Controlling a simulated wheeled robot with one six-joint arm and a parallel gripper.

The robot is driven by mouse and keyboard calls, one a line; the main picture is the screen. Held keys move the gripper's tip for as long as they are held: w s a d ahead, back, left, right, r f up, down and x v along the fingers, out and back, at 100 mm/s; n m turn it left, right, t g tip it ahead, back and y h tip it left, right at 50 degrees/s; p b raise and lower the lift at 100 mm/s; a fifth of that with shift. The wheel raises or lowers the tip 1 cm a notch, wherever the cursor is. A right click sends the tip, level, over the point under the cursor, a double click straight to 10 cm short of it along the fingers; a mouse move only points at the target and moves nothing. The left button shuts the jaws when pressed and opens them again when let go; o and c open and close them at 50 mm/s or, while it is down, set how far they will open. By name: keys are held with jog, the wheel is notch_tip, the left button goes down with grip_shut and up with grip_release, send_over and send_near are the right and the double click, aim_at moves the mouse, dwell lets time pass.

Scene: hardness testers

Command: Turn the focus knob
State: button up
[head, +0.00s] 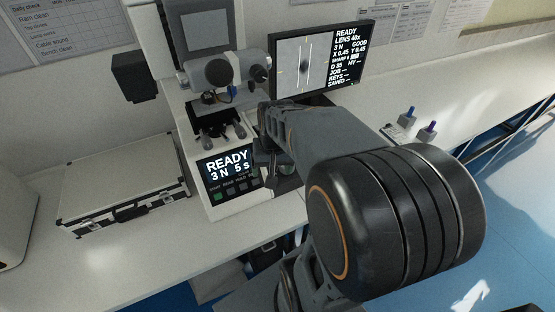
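The hardness tester (181,97) stands on the bench left of centre, with its lens turret, stage and a lit front panel (228,169) reading "READY 3 N 5 s". My arm reaches in from the lower right and covers the tester's right side. My gripper (268,163) is at that side, just right of the front panel. Its fingertips are dark and mostly hidden, so I cannot tell whether they are open, shut or touching anything. I cannot make out the focus knob; that part of the tester is behind my arm and gripper.
A monitor (305,66) behind the tester shows a sample image and "READY LENS 40x". A silver case (122,183) lies to the left. Small blue-topped items (428,131) stand on the bench at right. The bench (480,93) is clear farther right.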

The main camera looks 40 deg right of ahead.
jog(key=w+d+f+m+y+p, duration=0.15)
jog(key=w+d+m, duration=0.25)
jog(key=d+m, duration=0.4)
jog(key=w+d+f+m+y+p, duration=0.1)
jog(key=w+d+m+y, duration=0.2)
jog(key=d+m, duration=0.45)
jog(key=x, duration=1.2)
jog(key=shift+d+f+p, duration=0.2)
jog(key=shift+d+p, duration=0.15)
jog(key=shift+d, duration=0.05)
jog(key=shift+c, duration=0.2)
jog(key=shift+h, duration=0.25)
jog(key=c, duration=0.9)
